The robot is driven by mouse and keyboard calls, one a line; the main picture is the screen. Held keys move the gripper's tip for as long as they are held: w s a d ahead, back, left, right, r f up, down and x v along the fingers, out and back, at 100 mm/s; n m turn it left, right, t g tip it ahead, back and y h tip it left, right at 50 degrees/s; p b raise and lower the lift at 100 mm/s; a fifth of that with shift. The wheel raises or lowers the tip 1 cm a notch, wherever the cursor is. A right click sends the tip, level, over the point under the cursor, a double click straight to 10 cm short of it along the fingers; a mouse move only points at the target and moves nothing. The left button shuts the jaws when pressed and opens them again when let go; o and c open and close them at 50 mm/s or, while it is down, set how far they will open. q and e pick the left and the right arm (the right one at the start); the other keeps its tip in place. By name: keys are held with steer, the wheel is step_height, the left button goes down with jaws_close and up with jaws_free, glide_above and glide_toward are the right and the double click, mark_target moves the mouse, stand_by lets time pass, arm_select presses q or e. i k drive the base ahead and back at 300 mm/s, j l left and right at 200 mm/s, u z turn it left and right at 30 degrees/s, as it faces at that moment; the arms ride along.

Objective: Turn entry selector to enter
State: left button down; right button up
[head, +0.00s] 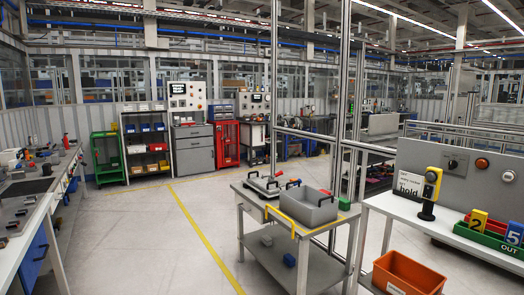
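A grey upright panel (424,155) stands on the white bench at the right. It carries a small black rotary knob (453,165), which looks like the entry selector; its pointer direction and markings are too small to read. A white card (410,184) reading "hold" stands in front of the panel's left part. Neither of my grippers is in view.
A yellow device on a black stand (428,211), a green tray marked OUT (490,240) and numbered blocks stand on the white bench (455,233). An orange bin (408,275) is below. A grey cart (253,203) and metal posts stand left of it. Open floor (150,230) lies left.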

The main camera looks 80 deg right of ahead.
mark_target(453, 164)
steer(key=z, duration=3.95)
steer(key=i+j, duration=0.15)
steer(key=i, duration=0.35)
steer(key=i+j+z, duration=0.1)
steer(key=i, duration=0.45)
steer(key=i+j, duration=0.2)
steer(key=i, duration=0.3)
steer(key=i+j+z, duration=0.1)
steer(key=i, duration=0.4)
steer(key=j, duration=0.1)
